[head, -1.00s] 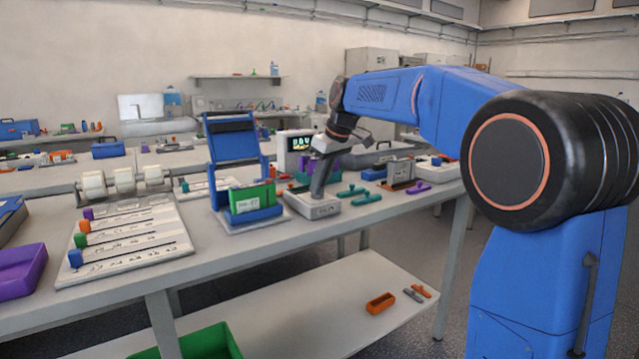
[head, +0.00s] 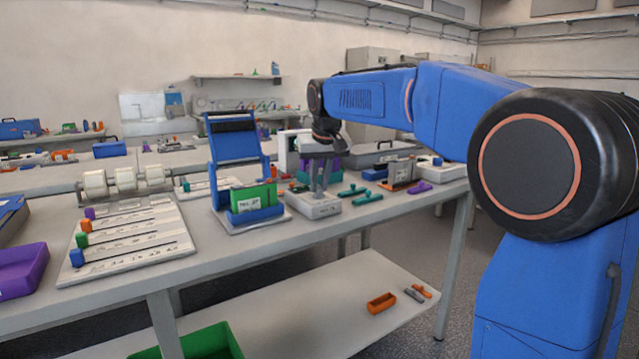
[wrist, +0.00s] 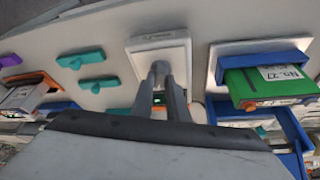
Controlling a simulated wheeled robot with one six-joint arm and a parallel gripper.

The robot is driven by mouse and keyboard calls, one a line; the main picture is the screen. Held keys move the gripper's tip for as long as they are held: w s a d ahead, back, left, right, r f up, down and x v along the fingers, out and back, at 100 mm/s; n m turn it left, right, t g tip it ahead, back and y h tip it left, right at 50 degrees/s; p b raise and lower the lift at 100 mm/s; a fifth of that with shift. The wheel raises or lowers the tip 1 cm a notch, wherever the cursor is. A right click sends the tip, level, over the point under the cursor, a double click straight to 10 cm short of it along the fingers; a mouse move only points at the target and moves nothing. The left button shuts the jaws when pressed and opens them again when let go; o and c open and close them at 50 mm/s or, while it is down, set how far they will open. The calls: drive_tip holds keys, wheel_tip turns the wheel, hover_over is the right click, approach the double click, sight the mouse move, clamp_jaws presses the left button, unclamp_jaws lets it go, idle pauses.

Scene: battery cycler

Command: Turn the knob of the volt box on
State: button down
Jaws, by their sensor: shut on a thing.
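The volt box is a small pale box (head: 312,208) with a printed label on its front edge, near the front edge of the bench. In the wrist view it is a light square plate (wrist: 176,56) ahead of my fingers. My gripper (head: 319,189) points down onto its top. In the wrist view my gripper (wrist: 161,78) is shut on the grey knob (wrist: 160,66) of the box. The fingers hide much of the knob, and its pointing direction cannot be read.
A blue stand with a green block (head: 252,196) is close to the left of the box. Teal pieces (head: 352,190) lie to its right. A white display unit (head: 288,150) stands behind. A board with coloured sliders (head: 130,240) lies further left.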

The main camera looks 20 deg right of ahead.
idle(0.4)
drive_tip(key=c, duration=1.7)
unclamp_jaws()
drive_tip(key=v, duration=1.7)
drive_tip(key=shift+a+r, duration=0.2)
drive_tip(key=shift+r, duration=0.05)
